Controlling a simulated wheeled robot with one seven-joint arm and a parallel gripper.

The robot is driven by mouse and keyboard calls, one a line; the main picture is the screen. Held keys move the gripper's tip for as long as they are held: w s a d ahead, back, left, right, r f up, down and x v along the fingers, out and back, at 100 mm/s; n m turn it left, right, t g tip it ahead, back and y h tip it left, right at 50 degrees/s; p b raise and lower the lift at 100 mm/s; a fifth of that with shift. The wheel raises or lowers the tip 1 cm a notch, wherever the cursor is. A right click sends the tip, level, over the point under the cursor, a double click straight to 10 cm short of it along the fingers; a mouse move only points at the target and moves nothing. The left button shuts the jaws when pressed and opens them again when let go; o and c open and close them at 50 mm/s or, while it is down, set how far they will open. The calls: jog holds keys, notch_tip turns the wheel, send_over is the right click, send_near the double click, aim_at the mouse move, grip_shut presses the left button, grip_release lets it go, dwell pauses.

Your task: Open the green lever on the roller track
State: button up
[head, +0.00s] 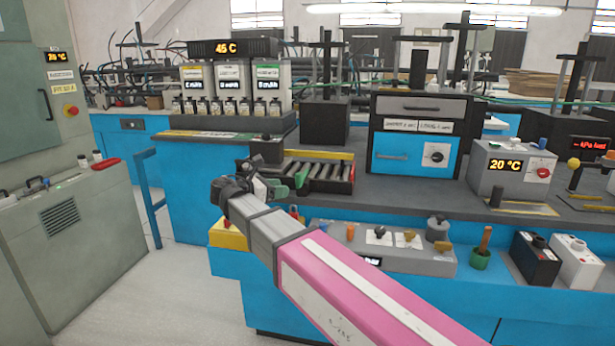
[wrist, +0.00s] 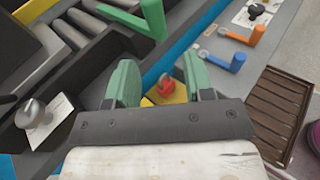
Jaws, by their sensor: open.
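The roller track (head: 325,172), a row of grey rollers in a dark frame, sits on the bench in the head view. Its rollers (wrist: 55,50) fill the upper left of the wrist view. The green lever (head: 301,178) is at the track's front edge. In the wrist view the green lever (wrist: 152,18) is at top centre, just beyond my fingertips. My gripper (wrist: 161,78) is open, with green finger pads apart and no lever between them. In the head view my gripper (head: 272,189) is close to the lever; whether they touch cannot be told.
An orange lever (wrist: 246,36) and a blue lever (wrist: 237,62) stand to the right. A red knob (wrist: 166,86) on yellow shows below, between the fingers. A silver knob (wrist: 33,113) is at left. A blue-fronted oven (head: 415,135) stands behind, right of the track.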

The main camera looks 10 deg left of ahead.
jog(key=w+d+r+t+h, duration=0.1)
jog(key=w+d+r, duration=0.1)
jog(key=w+d, duration=0.4)
jog(key=shift+d+t, duration=0.3)
jog(key=shift+d, duration=0.25)
grip_shut()
